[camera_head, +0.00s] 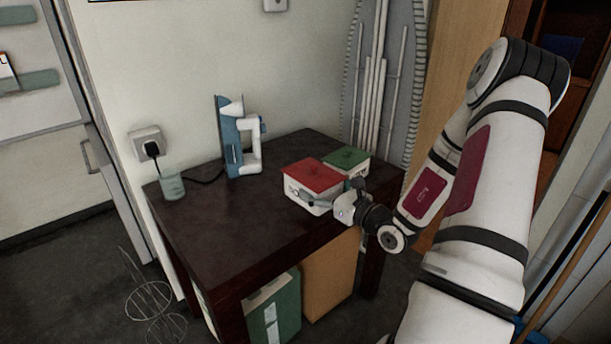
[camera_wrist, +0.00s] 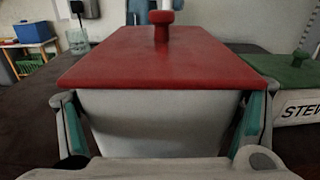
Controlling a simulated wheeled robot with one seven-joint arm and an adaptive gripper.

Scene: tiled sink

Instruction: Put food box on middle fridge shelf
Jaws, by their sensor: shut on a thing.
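A white food box with a red lid (camera_head: 313,176) stands on the dark table, near its right side. My gripper (camera_head: 333,201) is at the box's near right side, shut on it. In the wrist view the red-lidded box (camera_wrist: 160,110) fills the middle, with a finger of my gripper (camera_wrist: 160,135) against each side. A second white box with a green lid (camera_head: 346,160) stands just behind and right of it; it also shows at the right of the wrist view (camera_wrist: 290,95). I cannot tell if the held box is lifted. No fridge shelf is clearly recognisable.
An iron (camera_head: 240,140) stands upright at the back of the dark table (camera_head: 230,225), with a glass (camera_head: 171,185) to its left. An ironing board (camera_head: 388,85) leans behind the table. The table's front left is clear. Boxes (camera_head: 275,309) stand underneath.

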